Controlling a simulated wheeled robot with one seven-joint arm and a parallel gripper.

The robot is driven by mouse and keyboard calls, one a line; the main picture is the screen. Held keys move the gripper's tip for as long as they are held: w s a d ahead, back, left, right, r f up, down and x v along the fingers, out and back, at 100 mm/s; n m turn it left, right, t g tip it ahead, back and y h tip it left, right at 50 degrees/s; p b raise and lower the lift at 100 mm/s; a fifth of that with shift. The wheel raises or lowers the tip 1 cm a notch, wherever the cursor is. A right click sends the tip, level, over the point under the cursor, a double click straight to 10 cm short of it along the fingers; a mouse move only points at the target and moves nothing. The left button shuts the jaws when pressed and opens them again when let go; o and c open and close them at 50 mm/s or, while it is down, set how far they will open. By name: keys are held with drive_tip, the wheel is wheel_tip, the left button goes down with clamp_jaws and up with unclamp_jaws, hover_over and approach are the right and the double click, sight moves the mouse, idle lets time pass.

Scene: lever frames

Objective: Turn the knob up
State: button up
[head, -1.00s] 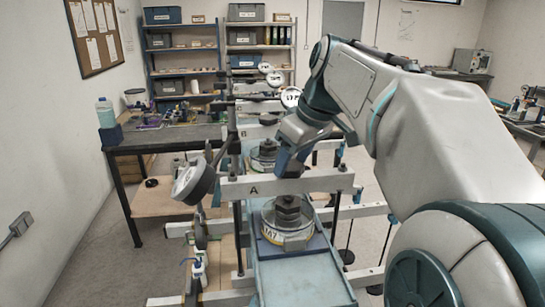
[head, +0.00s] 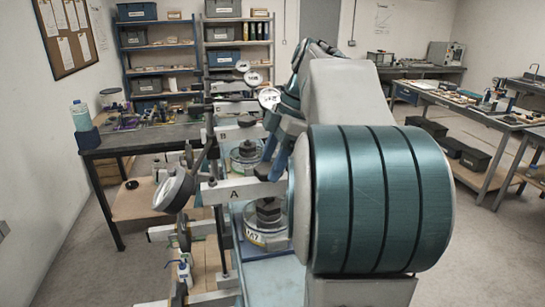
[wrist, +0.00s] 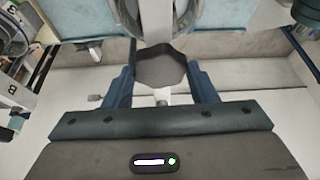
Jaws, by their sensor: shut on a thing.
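In the wrist view, a dark, many-sided knob (wrist: 160,68) sits between the two blue fingers of my gripper (wrist: 160,82). The gripper is shut on it, one finger on each side. A thin pale stem shows just below the knob. In the head view, my gripper (head: 272,160) is low over the right part of the beam marked A (head: 237,193). My arm hides the right end of that beam, and I cannot make out the held knob there. Under the beam, dark stacked weights (head: 268,212) stand on a round labelled container (head: 262,238).
A round dial (head: 174,190) juts out left of beam A. Similar lever frames, one marked B (head: 222,135), stand in a row behind. A dark workbench (head: 150,143) is on the left, with shelves (head: 168,60) at the back. Open floor lies right of my arm.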

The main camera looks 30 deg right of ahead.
drive_tip(key=n+g, duration=0.1)
drive_tip(key=n, duration=0.1)
drive_tip(key=n+p, duration=0.1)
drive_tip(key=n, duration=0.1)
drive_tip(key=shift+w+n+g, duration=0.2)
drive_tip(key=shift+n+g, duration=0.1)
drive_tip(key=shift+g, duration=0.1)
drive_tip(key=shift+w+n+g+p, duration=0.1)
drive_tip(key=shift+n+g+p, duration=0.55)
drive_tip(key=shift+n, duration=1.25)
drive_tip(key=shift+h, duration=0.3)
drive_tip(key=o, duration=1)
drive_tip(key=shift+c, duration=0.2)
